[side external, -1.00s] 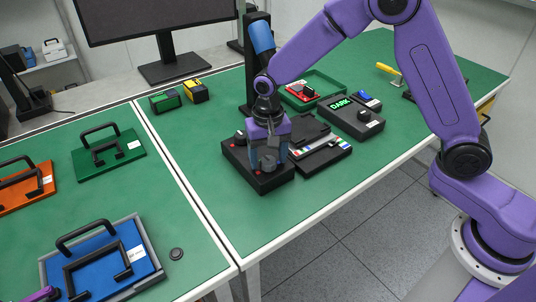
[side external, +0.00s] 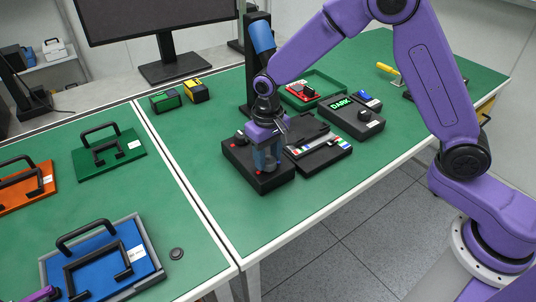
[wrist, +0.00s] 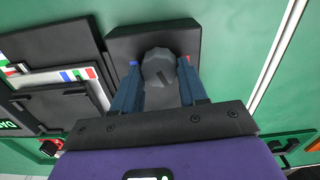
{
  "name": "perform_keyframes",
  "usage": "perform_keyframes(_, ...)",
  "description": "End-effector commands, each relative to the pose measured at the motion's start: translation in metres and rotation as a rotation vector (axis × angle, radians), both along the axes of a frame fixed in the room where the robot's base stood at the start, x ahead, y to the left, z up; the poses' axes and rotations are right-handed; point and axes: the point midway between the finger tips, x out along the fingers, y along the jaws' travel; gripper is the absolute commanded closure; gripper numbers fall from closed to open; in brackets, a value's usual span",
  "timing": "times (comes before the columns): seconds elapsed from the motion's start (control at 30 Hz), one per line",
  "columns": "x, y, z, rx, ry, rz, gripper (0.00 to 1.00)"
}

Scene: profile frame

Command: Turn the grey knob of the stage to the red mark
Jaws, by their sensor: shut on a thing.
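The stage is a black box (side external: 246,172) on the green table. In the wrist view it shows beyond my fingers (wrist: 152,38). My gripper (side external: 267,165) points down over its front end and is shut on the grey knob, which shows between my two blue-grey fingers in the wrist view (wrist: 158,66). A dark line runs across the knob's face, slightly slanted. A small red mark (wrist: 186,60) shows right of the knob, close to the right finger; a blue spot (wrist: 133,63) shows on the left. I cannot tell whether the line meets the red mark.
A black unit with a pale strip (side external: 320,152) stands right beside the stage. A box with a "DARK" display (side external: 350,117) and a green tray (side external: 318,84) lie behind it. Table to the left of the stage (side external: 205,170) is clear.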

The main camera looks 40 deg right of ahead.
Motion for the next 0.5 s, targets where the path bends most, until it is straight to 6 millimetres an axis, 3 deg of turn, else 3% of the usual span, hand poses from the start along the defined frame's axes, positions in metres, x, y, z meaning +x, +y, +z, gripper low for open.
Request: perform_keyframes(0.5,-0.0005,0.0016,0.0009,0.0,0.0,0.49,0.88)
